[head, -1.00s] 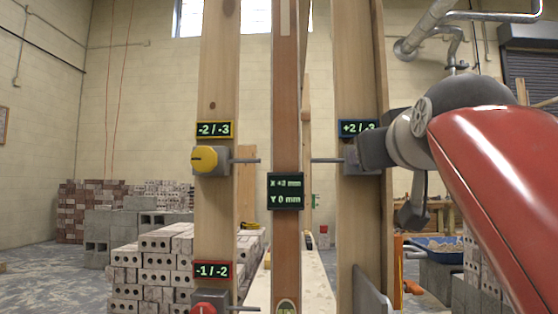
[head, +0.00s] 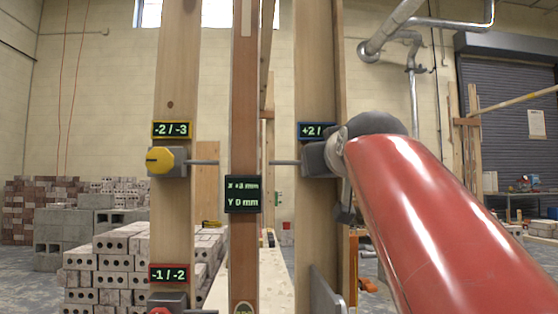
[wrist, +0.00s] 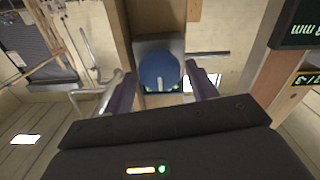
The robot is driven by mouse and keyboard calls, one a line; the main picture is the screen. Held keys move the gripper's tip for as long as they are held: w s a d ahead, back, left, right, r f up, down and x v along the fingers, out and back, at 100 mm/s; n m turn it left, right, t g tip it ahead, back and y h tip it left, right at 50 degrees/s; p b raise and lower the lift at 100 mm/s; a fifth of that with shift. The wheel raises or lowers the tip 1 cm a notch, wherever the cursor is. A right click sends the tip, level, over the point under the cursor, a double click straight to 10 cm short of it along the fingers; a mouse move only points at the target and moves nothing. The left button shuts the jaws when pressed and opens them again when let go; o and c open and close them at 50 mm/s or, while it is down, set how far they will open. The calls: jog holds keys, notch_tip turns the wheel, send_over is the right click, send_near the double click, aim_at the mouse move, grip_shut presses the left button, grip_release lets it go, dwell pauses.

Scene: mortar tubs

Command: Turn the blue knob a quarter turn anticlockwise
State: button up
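The blue knob (wrist: 159,68) shows in the wrist view as a round dial with a pale pointer mark toward its lower edge. It sits on a grey block (wrist: 158,45) on a wooden post. My gripper (wrist: 161,78) is open, with one dark finger on each side of the knob; I cannot tell whether either touches it. In the head view my red arm hides the knob and the gripper. The blue-framed display (head: 316,130) above the block reads "+2 /", the rest covered.
A yellow knob (head: 162,160) under a "-2 / -3" display and a red knob (head: 160,311) under "-1 / -2" are on the left post. A central plank (head: 243,110) carries a display reading X +3 mm, Y 0 mm. Brick stacks (head: 110,265) stand behind at left.

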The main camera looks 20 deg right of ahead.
jog(key=c, duration=0.7)
jog(key=shift+o, duration=0.2)
jog(key=shift+n, duration=0.3)
jog(key=shift+a+f+n+p, duration=0.1)
jog(key=shift+n+p, duration=0.7)
jog(key=shift+n, duration=7.6)
jog(key=shift+f, duration=0.1)
jog(key=o, duration=1)
